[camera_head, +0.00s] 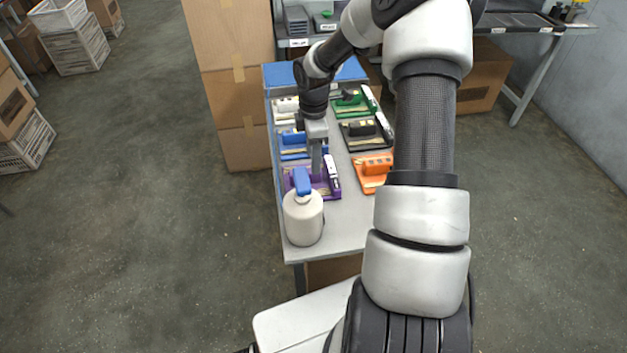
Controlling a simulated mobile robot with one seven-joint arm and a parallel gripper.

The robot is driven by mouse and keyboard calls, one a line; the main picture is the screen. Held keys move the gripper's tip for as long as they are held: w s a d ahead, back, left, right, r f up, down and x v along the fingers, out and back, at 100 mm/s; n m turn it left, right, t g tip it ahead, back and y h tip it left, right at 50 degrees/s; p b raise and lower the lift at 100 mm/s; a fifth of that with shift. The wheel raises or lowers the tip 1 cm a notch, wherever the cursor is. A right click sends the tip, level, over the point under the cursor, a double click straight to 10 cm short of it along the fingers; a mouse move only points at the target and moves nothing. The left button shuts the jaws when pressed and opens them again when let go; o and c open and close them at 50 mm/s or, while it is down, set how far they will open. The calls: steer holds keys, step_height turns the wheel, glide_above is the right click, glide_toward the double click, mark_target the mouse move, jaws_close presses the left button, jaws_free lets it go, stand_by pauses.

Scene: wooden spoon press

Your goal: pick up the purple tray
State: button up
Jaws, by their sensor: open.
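The purple tray (321,189) lies on the grey table (345,222), towards its near left side. It holds a white labelled piece (333,172) at its right edge, and a tan strip shows in it. A white bottle with a blue top (303,217) stands just in front and hides part of the tray's left side. My gripper (317,168) points down over the tray's back part. It is open, with no object seen between its fingers. I cannot tell whether the fingertips touch the tray.
An orange tray (371,185) lies to the right of the purple one. A blue tray (292,154) lies behind it, with black (352,142), green (345,112) and white (284,117) trays around. Cardboard boxes (225,60) stand left of the table. The table's near right part is clear.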

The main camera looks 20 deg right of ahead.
steer(key=shift+f+b, duration=0.4)
steer(key=shift+f, duration=2.65)
jaws_close()
